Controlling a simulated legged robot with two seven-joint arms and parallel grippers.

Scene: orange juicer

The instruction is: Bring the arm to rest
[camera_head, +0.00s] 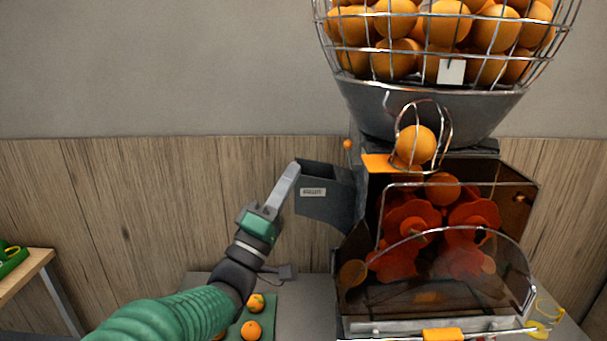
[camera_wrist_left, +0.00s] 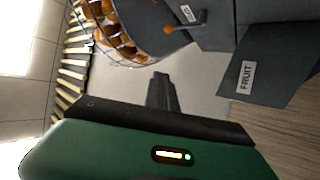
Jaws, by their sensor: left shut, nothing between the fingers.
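My left gripper (camera_head: 286,187) is shut and empty, raised in front of the juicer's left side. Its fingers point up and right, close to the dark side bin (camera_head: 326,205) in the picture; I cannot tell whether they touch. In the left wrist view the closed fingers (camera_wrist_left: 161,92) show with nothing between them, and the bin with its "FRUIT" label (camera_wrist_left: 247,78) is to their right. The juicer (camera_head: 437,245) has a clear front cover with red pressing parts behind it. My right gripper is in neither view.
A wire basket full of oranges (camera_head: 440,40) tops the juicer, and one orange (camera_head: 416,144) sits in the wire loop below. A few oranges (camera_head: 252,330) lie on a green surface beside my left arm. A wooden table (camera_head: 25,272) stands at far left. The wall space left of my gripper is free.

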